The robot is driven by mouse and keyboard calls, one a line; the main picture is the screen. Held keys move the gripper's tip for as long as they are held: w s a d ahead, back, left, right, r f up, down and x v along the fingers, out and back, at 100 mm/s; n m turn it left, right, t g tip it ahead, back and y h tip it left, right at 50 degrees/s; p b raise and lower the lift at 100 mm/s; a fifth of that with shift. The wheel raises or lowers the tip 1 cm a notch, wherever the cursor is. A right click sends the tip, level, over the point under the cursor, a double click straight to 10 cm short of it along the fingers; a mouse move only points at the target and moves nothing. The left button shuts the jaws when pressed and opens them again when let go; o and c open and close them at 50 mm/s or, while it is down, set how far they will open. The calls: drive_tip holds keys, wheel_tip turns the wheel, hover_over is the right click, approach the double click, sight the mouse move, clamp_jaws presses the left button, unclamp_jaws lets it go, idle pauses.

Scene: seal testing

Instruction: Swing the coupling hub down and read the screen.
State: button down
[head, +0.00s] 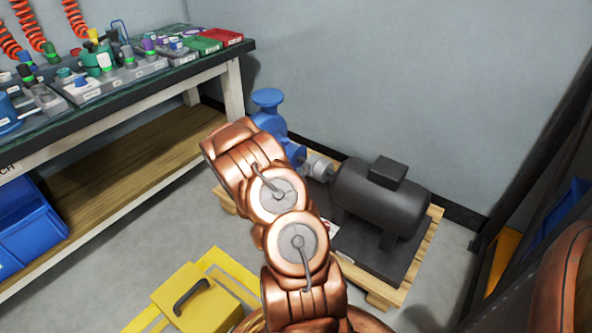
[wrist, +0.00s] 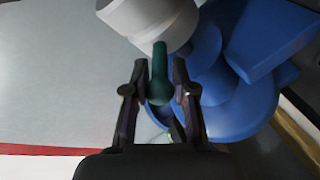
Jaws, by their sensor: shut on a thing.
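My gripper (wrist: 159,75) is shut on a slim dark green handle (wrist: 160,88), which stands upright between the two fingers in the wrist view. The handle's far end meets or overlaps a pale grey cylinder (wrist: 150,18); whether they are joined I cannot tell. In the head view a silver coupling (head: 318,167) sits between the blue pump (head: 268,100) and the dark motor (head: 375,195). The blue pump also fills the right of the wrist view (wrist: 235,100). My copper arm hides the gripper and part of the pump in the head view. No screen is recognisable.
The pump and motor stand on a wooden pallet (head: 432,222) by the wall. A workbench (head: 150,82) with several small parts and trays is at left. A yellow case (head: 195,300) lies on the floor in front. A dark rack (head: 520,170) stands at right.

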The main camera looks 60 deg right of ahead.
drive_tip(key=shift+f, duration=0.15)
idle(0.3)
drive_tip(key=c, duration=1.1)
unclamp_jaws()
drive_tip(key=shift+c, duration=0.2)
drive_tip(key=shift+a, duration=0.15)
drive_tip(key=v, duration=0.7)
drive_tip(key=shift+a, duration=0.2)
